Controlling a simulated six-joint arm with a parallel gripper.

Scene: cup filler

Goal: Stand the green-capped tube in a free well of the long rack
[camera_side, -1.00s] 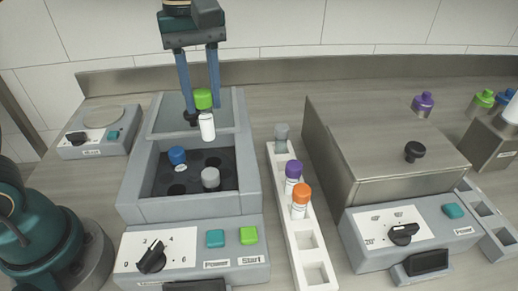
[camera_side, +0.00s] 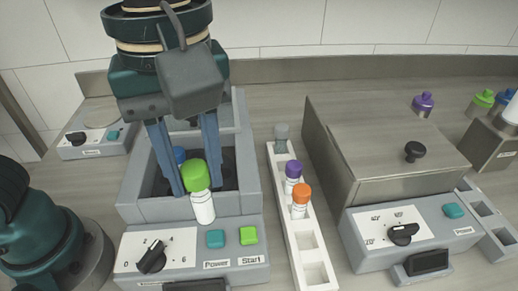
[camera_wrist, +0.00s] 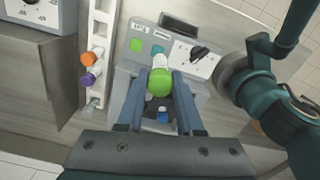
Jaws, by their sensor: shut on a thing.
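The green-capped tube (camera_side: 202,205) has a white body and is held upright, slightly tilted, by my gripper (camera_side: 190,184). It hangs over the front edge of the grey centrifuge-like machine. In the wrist view its green cap (camera_wrist: 159,82) sits between the two blue fingers (camera_wrist: 157,90). The long white rack (camera_side: 299,223) stands to the right of the tube. It holds a grey-capped tube (camera_side: 282,137) at the back, then a purple-capped tube (camera_side: 293,175) and an orange-capped tube (camera_side: 300,201). The two front wells (camera_side: 311,256) are empty.
The grey machine (camera_side: 246,180) has a front panel with a dial and buttons (camera_side: 249,235). A blue-capped tube (camera_side: 180,155) stands in its well. A steel-lidded box (camera_side: 375,140) with a black knob stands close to the right of the rack.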

